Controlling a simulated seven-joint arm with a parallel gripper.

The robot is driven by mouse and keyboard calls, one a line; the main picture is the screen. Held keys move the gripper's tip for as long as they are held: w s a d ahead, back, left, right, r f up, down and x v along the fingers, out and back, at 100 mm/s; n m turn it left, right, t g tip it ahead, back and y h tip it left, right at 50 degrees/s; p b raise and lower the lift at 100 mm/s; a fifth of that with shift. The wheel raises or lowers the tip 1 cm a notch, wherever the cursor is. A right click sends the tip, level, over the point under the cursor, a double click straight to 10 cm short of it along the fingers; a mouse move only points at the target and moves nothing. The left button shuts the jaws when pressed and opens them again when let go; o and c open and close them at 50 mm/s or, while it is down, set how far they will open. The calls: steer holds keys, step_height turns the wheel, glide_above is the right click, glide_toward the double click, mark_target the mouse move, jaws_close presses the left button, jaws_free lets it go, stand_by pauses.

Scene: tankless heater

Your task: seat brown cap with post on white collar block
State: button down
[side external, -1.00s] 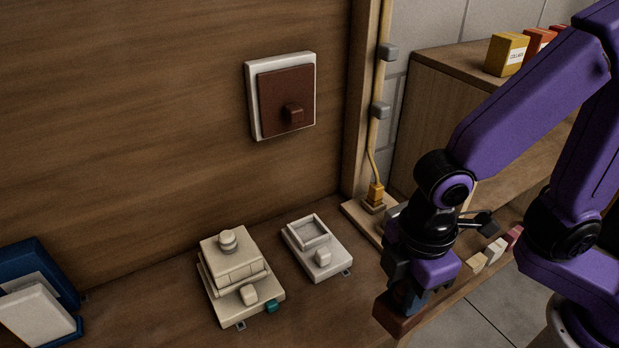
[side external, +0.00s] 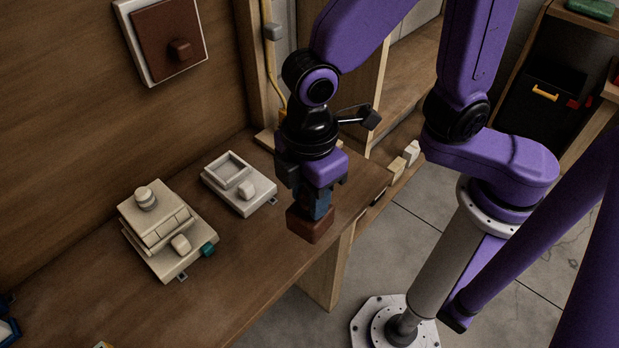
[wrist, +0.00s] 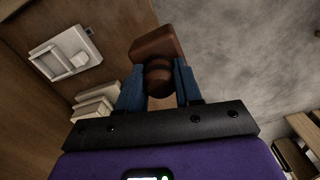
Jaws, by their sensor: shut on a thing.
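The brown cap (side external: 311,225) is a dark brown block, held low beneath my gripper (side external: 314,206). The wrist view shows its rounded post (wrist: 158,80) between the two blue fingers of my gripper (wrist: 159,84), which is shut on it. The cap's flat body (wrist: 153,45) extends beyond the fingertips. The white collar block (side external: 238,185) sits on the bench, with a square raised rim around a recess and a small knob beside it. It also shows at the upper left in the wrist view (wrist: 65,53). The cap is apart from it, to its right, near the bench's front edge.
A cream stepped block (side external: 160,228) with a round knob and a teal side knob (side external: 208,250) stands left of the collar block. A brown plate in a white frame (side external: 168,42) is on the wall. A yellow cable (side external: 272,80) runs behind. Bare bench lies in front.

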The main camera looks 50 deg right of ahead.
steer(key=w+d+f, duration=0.1)
steer(key=w, duration=1.3)
steer(key=w+d+f+m, duration=0.1)
steer(key=w+d+f, duration=0.1)
steer(key=w, duration=1.2)
steer(key=shift+f, duration=0.25)
steer(key=shift+f, duration=1.6)
steer(key=shift+f, duration=0.15)
steer(key=shift+f, duration=0.3)
steer(key=shift+f, duration=1.35)
steer(key=c, duration=0.7)
jaws_free()
